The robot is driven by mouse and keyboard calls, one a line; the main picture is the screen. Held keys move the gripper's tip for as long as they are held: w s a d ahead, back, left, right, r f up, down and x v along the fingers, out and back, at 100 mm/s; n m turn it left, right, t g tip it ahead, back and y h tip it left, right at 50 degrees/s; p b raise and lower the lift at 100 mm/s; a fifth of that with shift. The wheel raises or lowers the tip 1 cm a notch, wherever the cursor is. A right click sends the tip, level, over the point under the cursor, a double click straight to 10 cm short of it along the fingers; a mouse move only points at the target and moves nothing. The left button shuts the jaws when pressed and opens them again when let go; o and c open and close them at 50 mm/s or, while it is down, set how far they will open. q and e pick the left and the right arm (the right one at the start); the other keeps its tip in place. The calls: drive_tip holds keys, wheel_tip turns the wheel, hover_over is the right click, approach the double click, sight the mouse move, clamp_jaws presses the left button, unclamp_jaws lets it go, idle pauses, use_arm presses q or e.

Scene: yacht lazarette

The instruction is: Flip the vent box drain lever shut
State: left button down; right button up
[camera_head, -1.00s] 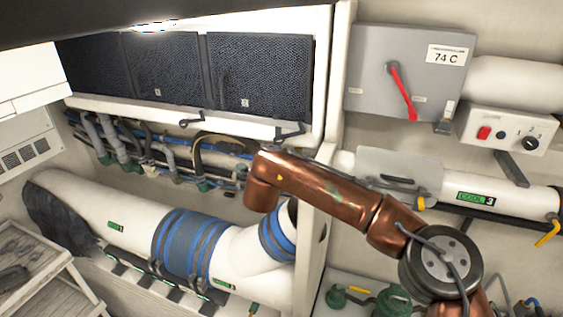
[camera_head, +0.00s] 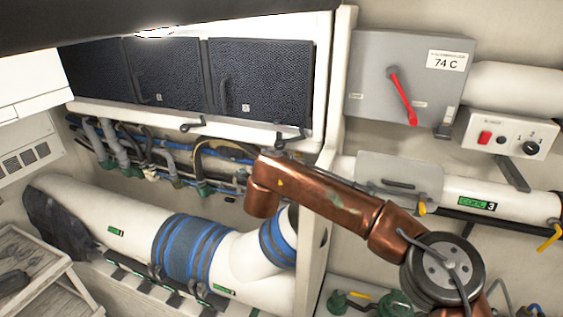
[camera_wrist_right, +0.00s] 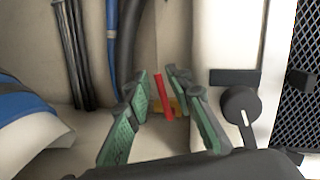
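In the right wrist view, my right gripper (camera_wrist_right: 161,82) has two green fingers, spread apart. A short red lever (camera_wrist_right: 163,97) stands between them, with a small yellow-orange part (camera_wrist_right: 178,106) beside it. I cannot tell whether a finger touches the lever, or for certain that it is the vent box drain lever. In the head view my copper right arm reaches in from the lower right, and its gripper is hidden. A grey box (camera_head: 378,50) marked 74 C carries another red lever (camera_head: 403,96), slanting down, with no gripper near it. My left gripper is not in view.
Dark mesh panels (camera_head: 260,90) hang above hoses and pipes. A large white duct (camera_head: 80,212) with blue bands (camera_head: 190,245) runs below. A white upright panel edge (camera_head: 313,235) stands close to my arm. A black round knob (camera_wrist_right: 240,104) is right of the fingers.

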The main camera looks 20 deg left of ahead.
drive_tip(key=v, duration=0.8)
drive_tip(key=shift+f, duration=0.1)
drive_tip(key=shift+c, duration=0.5)
